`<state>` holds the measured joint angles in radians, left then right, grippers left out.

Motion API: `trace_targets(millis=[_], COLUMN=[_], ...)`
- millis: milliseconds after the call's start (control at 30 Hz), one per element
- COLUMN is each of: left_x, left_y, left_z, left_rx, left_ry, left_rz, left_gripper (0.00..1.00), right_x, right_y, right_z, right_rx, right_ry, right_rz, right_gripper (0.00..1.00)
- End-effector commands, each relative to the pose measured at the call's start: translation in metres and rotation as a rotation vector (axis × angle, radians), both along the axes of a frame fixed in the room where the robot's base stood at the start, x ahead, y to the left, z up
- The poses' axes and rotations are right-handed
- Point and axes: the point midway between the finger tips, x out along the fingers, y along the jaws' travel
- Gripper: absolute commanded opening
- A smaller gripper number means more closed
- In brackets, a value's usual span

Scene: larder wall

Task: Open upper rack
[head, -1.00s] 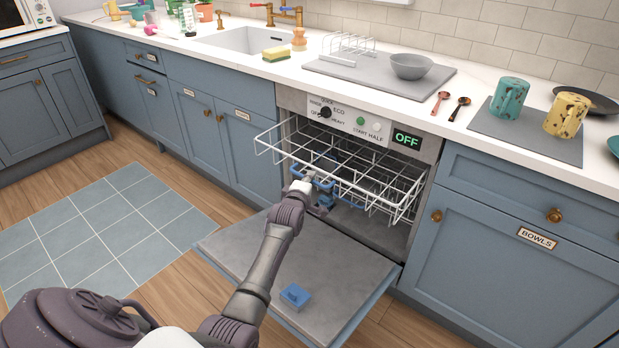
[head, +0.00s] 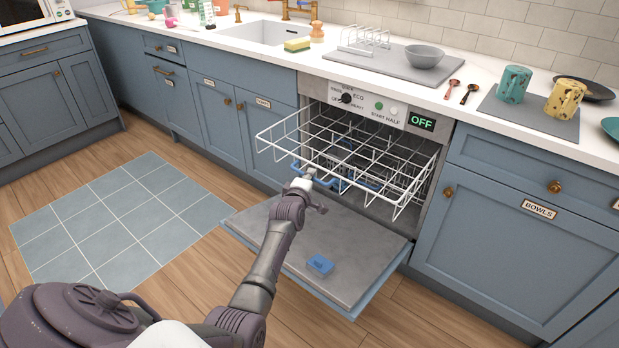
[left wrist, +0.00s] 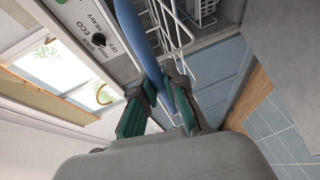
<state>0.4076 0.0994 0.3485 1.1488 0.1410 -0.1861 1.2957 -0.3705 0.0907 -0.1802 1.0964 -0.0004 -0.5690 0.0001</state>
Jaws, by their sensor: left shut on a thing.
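The upper rack (head: 345,150) is a white wire basket, pulled part-way out of the dishwasher above its lowered door (head: 330,255). A blue handle (head: 327,178) runs along the rack's front. My left gripper (head: 308,182) is at this handle. In the left wrist view the blue handle (left wrist: 138,40) passes between the green-padded fingers of my left gripper (left wrist: 163,92), which are shut on it. The rack looks empty. My right gripper is not in view.
A blue block-like part (head: 320,265) sits on the open door's inner face. The dishwasher panel (head: 385,108) shows OFF. The counter above holds a grey bowl (head: 425,57) on a mat and two mugs. Floor at the left is clear.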

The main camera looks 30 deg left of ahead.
Motion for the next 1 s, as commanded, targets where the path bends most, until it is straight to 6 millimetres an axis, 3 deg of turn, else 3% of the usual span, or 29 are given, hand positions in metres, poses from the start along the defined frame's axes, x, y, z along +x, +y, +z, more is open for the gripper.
trace_targets(millis=[67,100,267,667,1000], left_x=[0.000,0.000,0.000,-0.005,-0.059], left_y=[-0.001,-0.001,0.000,-0.002,-0.020], left_z=[-0.001,-0.001,-0.001,0.000,0.010], left_rx=[-0.001,-0.001,-0.001,-0.001,0.000], left_ry=[0.001,0.001,0.001,0.001,0.001], left_rz=[-0.001,-0.001,-0.001,-0.001,0.000], left_gripper=[0.00,0.12,0.37,0.37,0.37], right_x=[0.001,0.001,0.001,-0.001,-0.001], right_y=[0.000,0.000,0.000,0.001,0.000], right_z=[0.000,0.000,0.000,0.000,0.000], right_rx=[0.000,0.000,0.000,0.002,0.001], right_ry=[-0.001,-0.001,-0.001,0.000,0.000], right_rz=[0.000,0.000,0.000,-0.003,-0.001], right_gripper=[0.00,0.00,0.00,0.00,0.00])
